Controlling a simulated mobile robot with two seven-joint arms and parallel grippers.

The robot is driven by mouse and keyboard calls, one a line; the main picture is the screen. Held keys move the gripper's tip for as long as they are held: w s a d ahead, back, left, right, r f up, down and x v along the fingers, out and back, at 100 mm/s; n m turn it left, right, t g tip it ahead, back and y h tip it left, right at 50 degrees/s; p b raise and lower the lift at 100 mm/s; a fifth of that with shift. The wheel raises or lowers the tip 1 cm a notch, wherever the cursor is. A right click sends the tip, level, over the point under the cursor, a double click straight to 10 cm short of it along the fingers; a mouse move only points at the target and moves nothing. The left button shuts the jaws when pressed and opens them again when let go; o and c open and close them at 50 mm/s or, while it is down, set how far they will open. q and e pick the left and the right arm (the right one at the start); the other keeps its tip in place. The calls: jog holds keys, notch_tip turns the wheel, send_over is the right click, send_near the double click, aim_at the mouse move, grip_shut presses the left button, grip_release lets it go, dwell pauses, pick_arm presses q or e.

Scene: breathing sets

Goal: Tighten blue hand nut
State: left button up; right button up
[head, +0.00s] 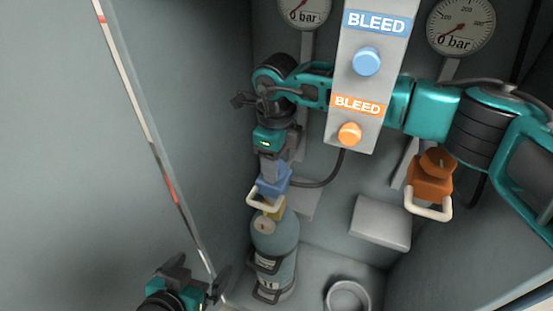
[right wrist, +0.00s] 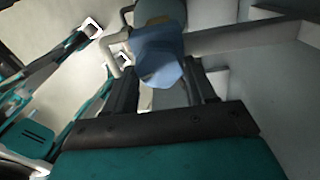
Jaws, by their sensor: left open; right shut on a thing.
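The blue hand nut (head: 273,182) sits above the valve of a grey-blue cylinder (head: 275,240) in the head view. My right gripper (head: 268,168) reaches it from above and is shut on it. In the right wrist view the blue nut (right wrist: 160,62) lies between the two dark fingers of the right gripper (right wrist: 162,80). The fingers partly hide its sides. My left gripper (head: 195,277) is open and empty at the bottom of the head view, left of the cylinder and apart from it.
A panel (head: 345,120) with a blue bleed button (head: 367,61) and an orange bleed button (head: 349,134) hangs in front of my right arm. An orange hand nut (head: 430,180) with a pale handle is at the right. An empty ring holder (head: 348,296) stands at the bottom.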

jog(key=shift+m, duration=1.5)
jog(key=o, duration=1)
jog(key=shift+o, duration=0.2)
jog(key=shift+r, duration=0.1)
notch_tip(320, 180, up, 13)
jog(key=p, duration=0.1)
jog(key=shift+s+a+f, duration=0.1)
jog(key=shift+f, duration=0.1)
